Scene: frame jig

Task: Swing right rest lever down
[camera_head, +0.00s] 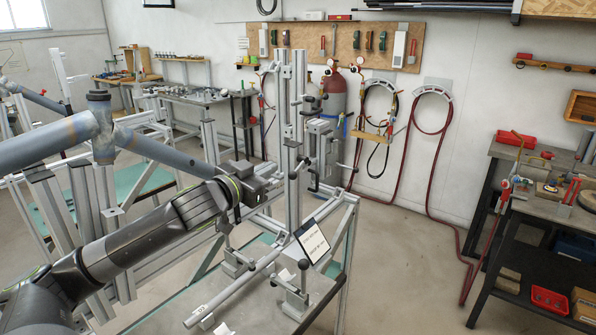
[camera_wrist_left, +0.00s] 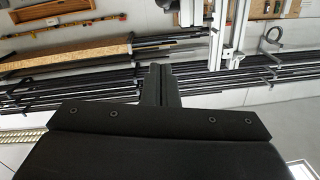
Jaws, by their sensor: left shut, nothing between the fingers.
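My left arm comes in from the left in the head view. Its gripper (camera_head: 272,184) is at the lower part of the jig's upright post (camera_head: 294,140). In the left wrist view its fingers (camera_wrist_left: 158,85) are together with nothing between them. A clamp-like fixture with dark levers (camera_head: 318,150) sits on the right of the post. Lower down, an upright lever with a black knob (camera_head: 303,266) stands on a metal base at the right of the jig table. I cannot tell for certain which one is the right rest lever. My right gripper is not in view.
A silver bar (camera_head: 235,290) lies along the jig table beside a tilted white card (camera_head: 312,240). Grey-blue tubes (camera_head: 95,128) cross the left side. A workbench (camera_head: 520,205) stands at the right; open floor lies between it and the jig.

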